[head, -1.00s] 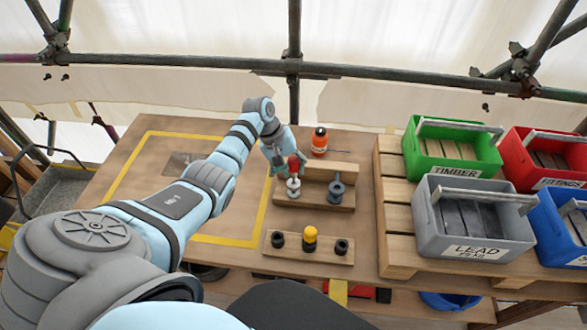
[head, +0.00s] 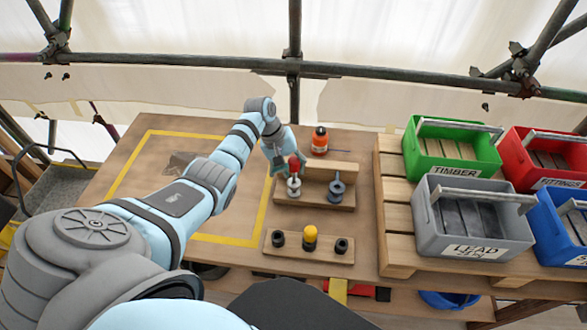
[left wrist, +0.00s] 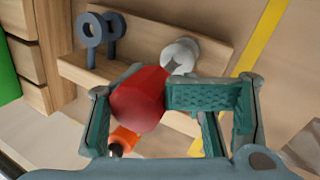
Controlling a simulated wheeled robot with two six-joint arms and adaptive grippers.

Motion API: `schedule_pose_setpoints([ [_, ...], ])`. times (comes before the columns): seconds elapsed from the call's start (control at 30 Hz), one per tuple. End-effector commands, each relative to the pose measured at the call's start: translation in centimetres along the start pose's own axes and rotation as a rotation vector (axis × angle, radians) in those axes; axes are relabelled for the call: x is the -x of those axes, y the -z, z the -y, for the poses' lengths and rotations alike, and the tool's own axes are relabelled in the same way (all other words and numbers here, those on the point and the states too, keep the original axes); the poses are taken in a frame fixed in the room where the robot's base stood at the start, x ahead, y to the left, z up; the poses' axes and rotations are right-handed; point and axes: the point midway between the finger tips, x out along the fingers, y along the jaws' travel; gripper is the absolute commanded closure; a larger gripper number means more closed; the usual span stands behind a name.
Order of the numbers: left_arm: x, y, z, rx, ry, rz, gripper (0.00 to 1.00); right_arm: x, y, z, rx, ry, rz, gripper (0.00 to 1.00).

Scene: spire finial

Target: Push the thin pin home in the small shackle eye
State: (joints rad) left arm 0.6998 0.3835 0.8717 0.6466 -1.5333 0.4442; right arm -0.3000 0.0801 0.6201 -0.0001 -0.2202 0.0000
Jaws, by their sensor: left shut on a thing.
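My left gripper (head: 284,167) is shut on a red-headed pin (head: 293,164) over the wooden stand. In the left wrist view the red head (left wrist: 140,98) sits between the green finger pads and hides the pin's shank. A pale grey shackle (head: 294,187) stands on the stand just below the red head. Its rounded end also shows in the left wrist view (left wrist: 181,55). A dark blue-grey shackle (head: 337,188) stands to its right, with two round eyes in the left wrist view (left wrist: 88,30). How deep the pin sits in an eye is hidden.
A wooden rack (head: 320,253) in front holds a yellow-headed piece (head: 310,237) between two black rings. An orange bottle (head: 319,140) stands behind the stand. Labelled bins, such as the grey one (head: 470,245), fill the pallet at right. The yellow-taped area at left is mostly clear.

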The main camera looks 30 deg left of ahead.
Motion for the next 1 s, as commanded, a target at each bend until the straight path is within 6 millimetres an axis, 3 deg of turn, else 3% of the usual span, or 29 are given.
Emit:
schedule_pose_setpoints([
  [0.4, 0.0, 0.0, 0.0, -0.004, 0.009, 0.000, 0.95, 0.5, 0.0, 0.0, 0.000, 0.000, 0.000, 0.60],
  [1.0, -1.3, 0.1, 0.5, -0.003, 0.008, 0.001, 0.95, -0.6, -0.1, 0.1, 0.000, 0.000, 0.000, 0.60],
])
